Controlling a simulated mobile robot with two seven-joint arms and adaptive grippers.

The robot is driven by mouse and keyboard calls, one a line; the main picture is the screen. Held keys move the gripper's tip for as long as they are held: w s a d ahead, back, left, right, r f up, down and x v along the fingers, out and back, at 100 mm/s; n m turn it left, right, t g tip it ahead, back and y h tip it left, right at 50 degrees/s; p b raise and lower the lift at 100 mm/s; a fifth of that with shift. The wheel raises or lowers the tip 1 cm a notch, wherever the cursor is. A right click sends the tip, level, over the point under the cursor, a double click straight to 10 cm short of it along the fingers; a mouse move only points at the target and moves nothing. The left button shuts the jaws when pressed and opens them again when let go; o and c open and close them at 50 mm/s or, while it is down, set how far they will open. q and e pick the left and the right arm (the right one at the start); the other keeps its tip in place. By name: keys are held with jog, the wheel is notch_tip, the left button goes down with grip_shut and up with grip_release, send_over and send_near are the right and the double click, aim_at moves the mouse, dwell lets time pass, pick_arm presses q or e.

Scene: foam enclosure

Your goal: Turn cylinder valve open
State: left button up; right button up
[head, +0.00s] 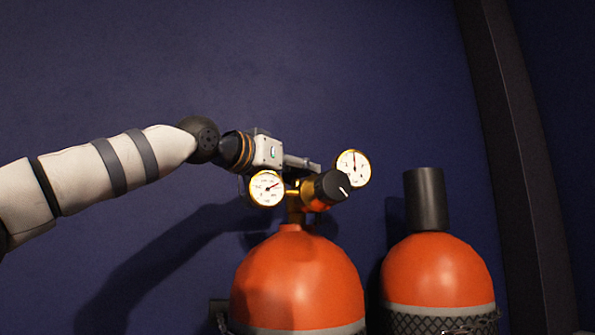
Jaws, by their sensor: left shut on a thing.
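The left orange cylinder (297,278) stands upright with a brass valve and regulator (295,208) on top. The regulator carries two round white gauges, a left one (267,188) and a right one (352,169). A black knob (332,186) with a white mark faces me between them. My left gripper (300,168) reaches in from the left, behind the gauges at the valve top. It is shut on the cylinder valve; its fingertips and the gripped part are mostly hidden by the regulator. My right gripper is not in view.
A second orange cylinder (438,270) with a black cap (424,200) and black netting stands close on the right. A dark blue wall (200,60) is behind, with a dark vertical strip (515,150) at the right. The space above the cylinders is free.

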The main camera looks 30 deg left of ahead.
pick_arm(q)
jog(key=o, duration=1.2)
jog(key=s, duration=0.4)
jog(key=s+a, duration=0.1)
jog(key=s, duration=0.3)
jog(key=s+a, duration=0.1)
jog(key=s, duration=0.3)
jog(key=shift+w, duration=0.1)
